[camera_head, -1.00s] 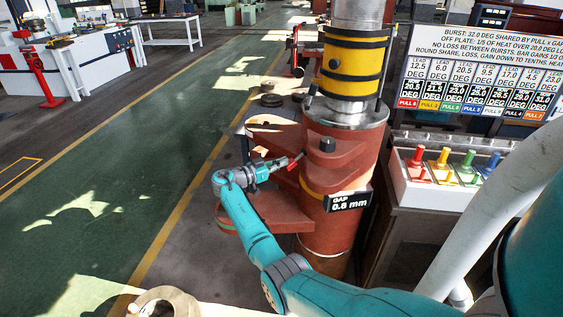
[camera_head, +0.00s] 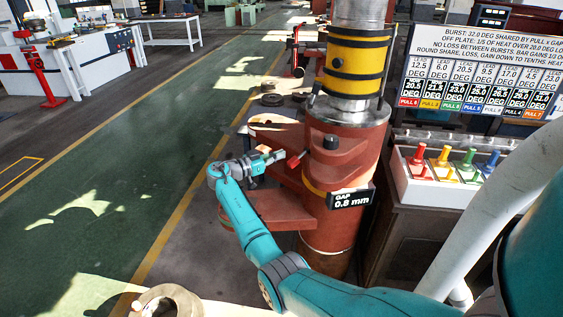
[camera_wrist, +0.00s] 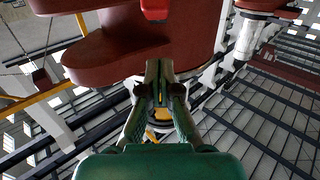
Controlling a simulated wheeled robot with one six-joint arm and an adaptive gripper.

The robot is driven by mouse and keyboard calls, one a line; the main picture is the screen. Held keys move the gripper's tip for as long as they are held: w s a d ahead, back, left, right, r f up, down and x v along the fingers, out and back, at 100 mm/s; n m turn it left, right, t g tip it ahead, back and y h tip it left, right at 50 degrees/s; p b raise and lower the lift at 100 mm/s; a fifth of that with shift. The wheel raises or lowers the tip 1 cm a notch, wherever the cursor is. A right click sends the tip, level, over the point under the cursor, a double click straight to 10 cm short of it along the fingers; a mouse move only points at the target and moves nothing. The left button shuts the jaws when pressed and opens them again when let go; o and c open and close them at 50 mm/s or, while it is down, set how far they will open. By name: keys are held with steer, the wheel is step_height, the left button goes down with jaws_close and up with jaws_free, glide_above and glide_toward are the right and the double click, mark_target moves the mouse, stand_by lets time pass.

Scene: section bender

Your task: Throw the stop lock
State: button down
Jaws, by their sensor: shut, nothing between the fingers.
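A short red handle (camera_head: 295,160) sticks out from the side of the red-brown bender column (camera_head: 335,225), just below a dark round knob (camera_head: 330,142). It looks like the stop lock, but no label on it can be read. My gripper (camera_head: 281,155) is shut and empty, just left of the handle. Whether they touch cannot be told in the head view. In the wrist view the shut fingertips (camera_wrist: 160,66) point at a red-brown plate, and a bright red block (camera_wrist: 154,10), probably the handle's end, sits above them, apart.
A display (camera_head: 349,198) on the column reads GAP 0.8 mm. Red-brown arms (camera_head: 275,208) jut left from the column around my gripper. A box (camera_head: 445,188) with several coloured levers stands right, under a sign board. The green floor left is clear.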

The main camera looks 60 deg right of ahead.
steer(key=f+v, duration=0.2)
steer(key=v, duration=0.6)
steer(key=shift+a, duration=0.2)
steer(key=shift+w, duration=0.15)
